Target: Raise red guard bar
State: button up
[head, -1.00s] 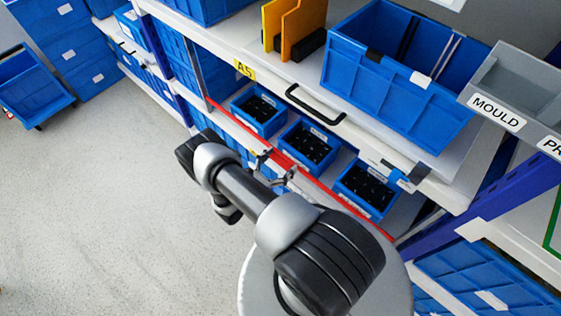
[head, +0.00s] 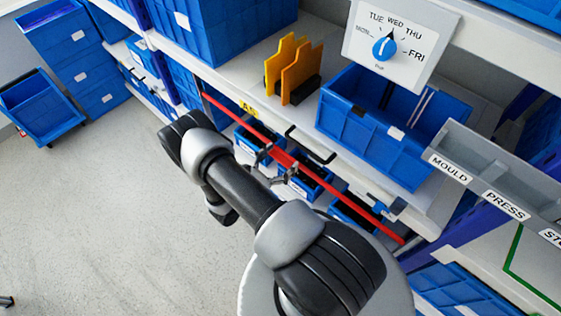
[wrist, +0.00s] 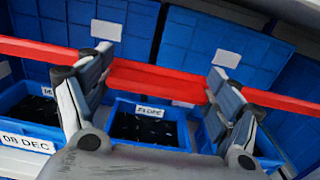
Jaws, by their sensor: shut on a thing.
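The red guard bar (head: 330,187) runs slantwise across the shelf front in the head view, in front of the small blue bins. It also crosses the whole wrist view (wrist: 158,83), with a wider block at its middle. My gripper (head: 273,166) is at this middle part, partly hidden by my arm. In the wrist view my gripper (wrist: 160,75) has one finger on each side of the wide block and is shut on the bar. The left end of the bar is near the yellow A5 label.
Small blue bins (wrist: 150,111) with dark parts sit behind and below the bar. A black handle (head: 311,146) is on the shelf edge just behind it. Above are a large blue crate (head: 362,127), yellow plates (head: 296,73) and a day dial (head: 385,47).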

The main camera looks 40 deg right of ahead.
jog(key=shift+w+d+r, duration=0.1)
jog(key=shift+r, duration=0.25)
jog(key=o, duration=1.4)
jog(key=shift+f, duration=0.1)
jog(key=shift+o, duration=0.2)
jog(key=s+a, duration=0.1)
jog(key=a, duration=1.1)
